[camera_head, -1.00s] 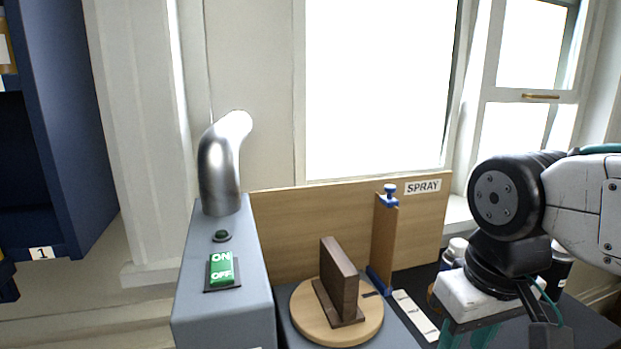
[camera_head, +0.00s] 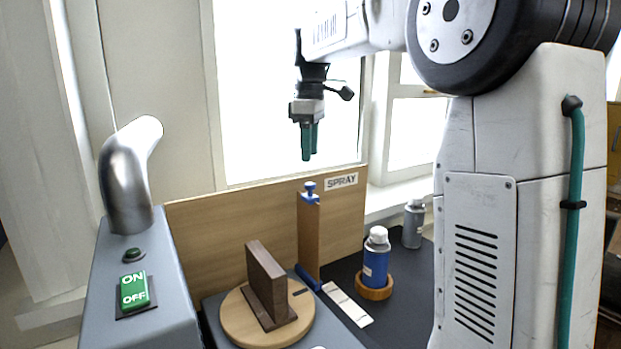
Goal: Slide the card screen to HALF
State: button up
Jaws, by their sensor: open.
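The card screen looks to be the narrow upright brown panel (camera_head: 308,238) with a blue knob (camera_head: 310,187) on top and a blue foot at its base. It stands in front of the wooden backboard, beside the turntable. A white strip (camera_head: 347,304) lies flat to the right of its foot; any marks on it, including HALF, are too small to read. My gripper (camera_head: 309,158) points down with teal fingers, open and empty. It shows above the blue knob in the picture, apart from it; its depth relative to the screen is hard to tell.
A round wooden turntable (camera_head: 232,322) bears a dark brown upright block (camera_head: 266,280). The backboard (camera_head: 215,235) carries a SPRAY label (camera_head: 341,181). A blue can (camera_head: 376,258) stands in a wooden ring; a grey can (camera_head: 413,225) is behind. A grey box with a green switch (camera_head: 134,290) and metal pipe (camera_head: 127,180) is left.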

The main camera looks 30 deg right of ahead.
aim_at(310, 184)
jog(key=shift+w+d+f, duration=0.15)
jog(key=shift+w+d, duration=0.05)
jog(key=shift+w, duration=0.1)
jog(key=shift+f, duration=0.4)
notch_tip(310, 184, down, 7)
jog(key=shift+r, duration=0.15)
